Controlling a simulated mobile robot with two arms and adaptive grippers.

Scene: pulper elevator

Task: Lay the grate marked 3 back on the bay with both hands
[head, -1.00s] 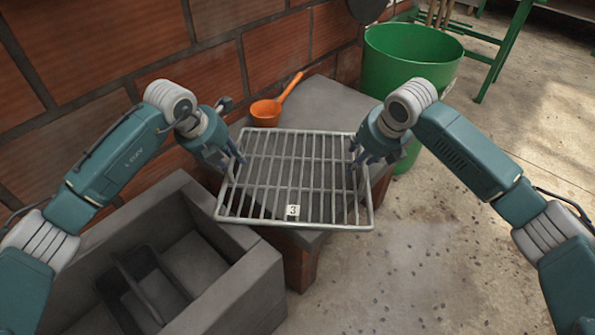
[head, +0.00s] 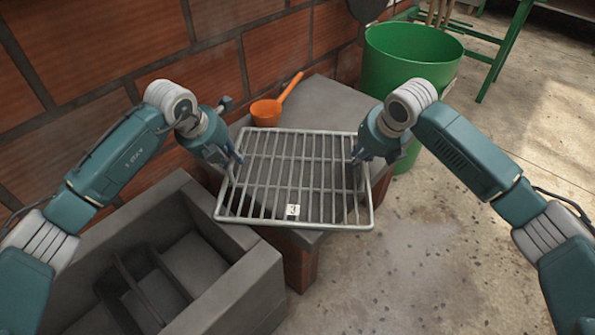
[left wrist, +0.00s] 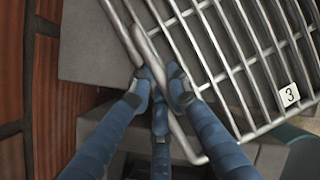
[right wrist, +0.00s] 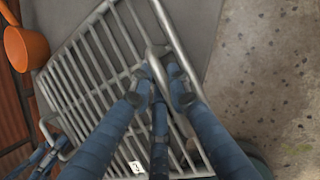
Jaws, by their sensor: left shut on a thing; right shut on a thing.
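The wire grate (head: 293,180), with a white tag marked 3 (head: 292,210), lies about level over a grey block, its near edge overhanging the block's front. Whether it touches the block I cannot tell. My left gripper (head: 237,158) is shut on the grate's left side bar, which also shows between the fingers in the left wrist view (left wrist: 160,75). My right gripper (head: 358,157) is shut on its right side bar, seen in the right wrist view (right wrist: 158,72). The bay is likely the grey open trough (head: 235,292) at lower left, with a dark divider inside.
An orange ladle (head: 266,112) lies on the grey block (head: 335,105) behind the grate. A green bucket (head: 412,65) stands behind my right arm. A brick wall (head: 110,50) runs along the left and back. The floor (head: 430,240) at right is clear.

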